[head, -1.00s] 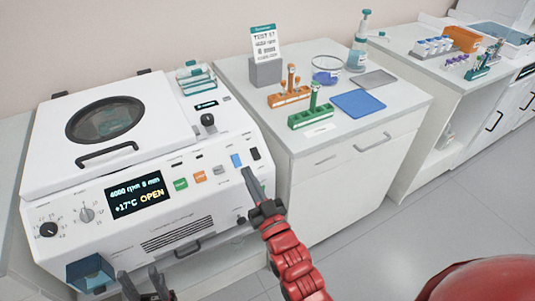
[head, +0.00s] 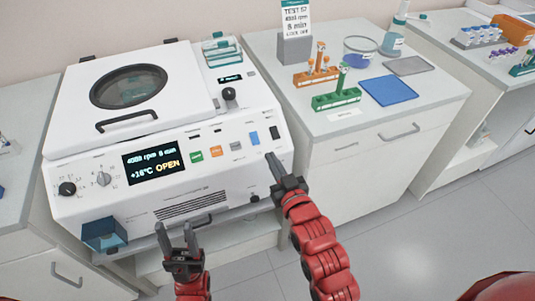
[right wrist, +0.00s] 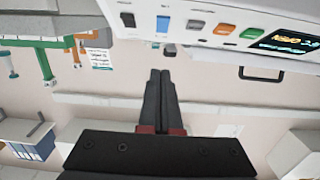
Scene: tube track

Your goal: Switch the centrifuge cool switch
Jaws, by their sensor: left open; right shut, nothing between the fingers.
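The white centrifuge (head: 222,184) stands on the bench, and its display (head: 153,162) reads +16°C and OPEN. A blue switch (head: 254,137) and a black switch (head: 275,132) sit at the right of its front panel. The blue switch (right wrist: 163,24) also shows in the right wrist view; no label is readable. My right gripper (head: 270,157) is shut and empty, its tips just below these switches in the head view. In the right wrist view the tips (right wrist: 160,74) are apart from the blue switch. My left gripper (head: 177,232) is open and empty before the centrifuge's lower front.
Green (head: 197,157), orange (head: 215,151) and grey (head: 236,146) buttons lie left of the blue switch. A knob (head: 228,94) stands above. A green tube rack (head: 335,101) and blue mat (head: 389,91) lie on the right counter.

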